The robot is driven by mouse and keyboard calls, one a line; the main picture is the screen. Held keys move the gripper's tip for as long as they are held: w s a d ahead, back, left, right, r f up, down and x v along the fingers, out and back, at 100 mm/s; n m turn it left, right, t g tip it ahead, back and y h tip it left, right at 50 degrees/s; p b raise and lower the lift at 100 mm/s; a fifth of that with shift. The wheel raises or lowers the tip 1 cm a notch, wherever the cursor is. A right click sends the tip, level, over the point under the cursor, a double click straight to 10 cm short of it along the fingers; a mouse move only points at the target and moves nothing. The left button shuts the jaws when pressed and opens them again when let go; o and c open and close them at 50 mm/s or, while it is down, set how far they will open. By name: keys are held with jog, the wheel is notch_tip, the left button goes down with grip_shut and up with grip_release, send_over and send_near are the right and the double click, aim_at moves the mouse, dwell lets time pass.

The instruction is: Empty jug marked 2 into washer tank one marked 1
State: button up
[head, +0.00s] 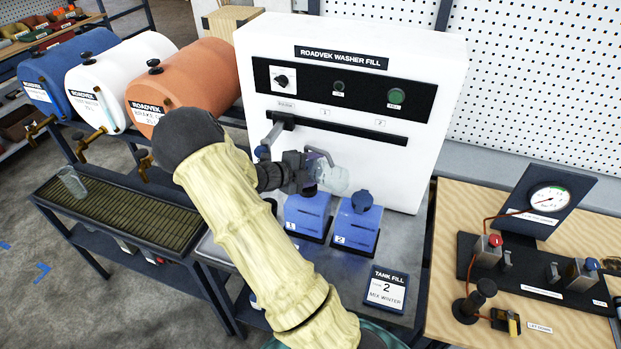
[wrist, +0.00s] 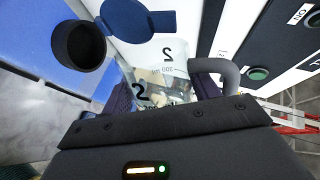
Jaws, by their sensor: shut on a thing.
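My gripper (head: 305,172) is shut on a clear jug (head: 336,180), held above the blue tanks in front of the washer fill cabinet. In the wrist view the jug (wrist: 155,85) shows a black 2 and has a grey handle. It looks tilted; I cannot tell its liquid level. Washer tank one (head: 306,216), blue and marked 1, stands below, its top partly hidden by my gripper. The wrist view shows an open black filler neck (wrist: 80,46) with a blue cap (wrist: 128,20) swung aside, beside the jug. The tank marked 2 (head: 357,229) has its cap shut.
The white cabinet (head: 430,120) rises close behind the jug, with a lever spout (head: 275,133). A card (head: 386,290) reading Tank Fill 2, Mix Winter stands in front. Another clear jug (head: 72,182) stands on the drip tray (head: 120,215) at left. A gauge bench (head: 560,330) is at right.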

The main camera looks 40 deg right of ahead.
jog(key=s+a+f+n+t+y+b, duration=0.1)
jog(key=a+f+n+t, duration=0.1)
jog(key=a+f, duration=0.4)
jog(key=s+a+f+n+t+y+b, duration=0.1)
jog(key=s+a+f+n+t+b, duration=0.1)
jog(key=a+f, duration=0.5)
jog(key=s+a+f+n+t+b, duration=0.1)
jog(key=a+f, duration=0.5)
jog(key=a, duration=0.7)
jog(key=shift+s+f+n+t+y+b, duration=0.1)
jog(key=shift+n+t+y+b, duration=0.1)
jog(key=shift+n+t, duration=0.3)
jog(key=shift+s+f+n+t+y+b, duration=0.1)
jog(key=shift+n+t+y+b, duration=0.1)
jog(key=shift+n+t, duration=0.3)
jog(key=shift+s+a+f, duration=0.2)
jog(key=shift+s, duration=0.1)
